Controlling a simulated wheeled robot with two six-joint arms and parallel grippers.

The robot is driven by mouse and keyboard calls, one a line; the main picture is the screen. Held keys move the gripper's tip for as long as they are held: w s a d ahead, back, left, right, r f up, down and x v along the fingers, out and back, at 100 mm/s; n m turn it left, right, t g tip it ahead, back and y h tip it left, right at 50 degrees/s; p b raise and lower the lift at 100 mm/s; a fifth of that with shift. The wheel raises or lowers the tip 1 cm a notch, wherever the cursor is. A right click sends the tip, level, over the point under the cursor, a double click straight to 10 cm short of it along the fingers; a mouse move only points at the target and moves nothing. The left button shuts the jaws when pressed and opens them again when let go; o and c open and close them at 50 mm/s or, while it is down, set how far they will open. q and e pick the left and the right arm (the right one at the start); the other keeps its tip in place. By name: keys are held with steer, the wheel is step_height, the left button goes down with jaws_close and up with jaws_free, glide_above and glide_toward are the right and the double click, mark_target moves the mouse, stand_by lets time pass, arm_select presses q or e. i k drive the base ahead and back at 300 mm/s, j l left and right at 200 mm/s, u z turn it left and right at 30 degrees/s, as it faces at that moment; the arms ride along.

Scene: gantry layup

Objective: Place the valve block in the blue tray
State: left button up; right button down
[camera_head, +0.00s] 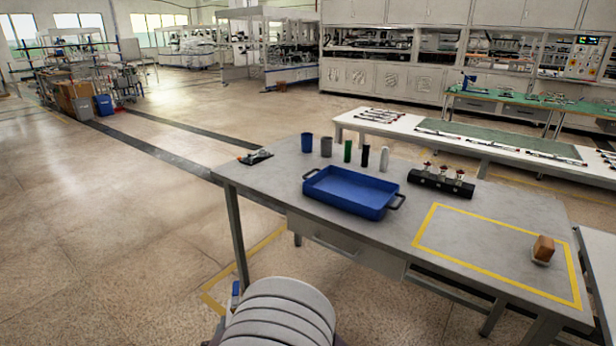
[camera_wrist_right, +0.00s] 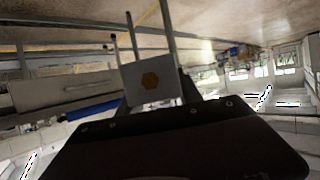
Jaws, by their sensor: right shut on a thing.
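The blue tray (camera_head: 330,195) lies on the grey table, empty, with a dark handle at each end. A blue strip (camera_wrist_right: 92,112) in the right wrist view looks like its side. My right gripper (camera_wrist_right: 154,88) is shut on a light grey block (camera_wrist_right: 140,88) with a brass-coloured hexagon on its face. I take this to be the valve block. The block is held between the dark fingers, apart from the tray. Neither this block nor either gripper shows in the head view.
Behind the tray stand a blue cup (camera_head: 307,142), a grey cup (camera_head: 326,147) and several slim cylinders. A black bar with three valve-like fittings (camera_head: 441,184) lies right of it. A brown block (camera_head: 543,248) stands inside the yellow outline (camera_head: 470,265), which is otherwise clear.

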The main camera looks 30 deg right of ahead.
mark_target(361, 194)
steer(key=i+z, duration=0.45)
steer(key=i+j+z, duration=0.2)
steer(key=z, duration=0.25)
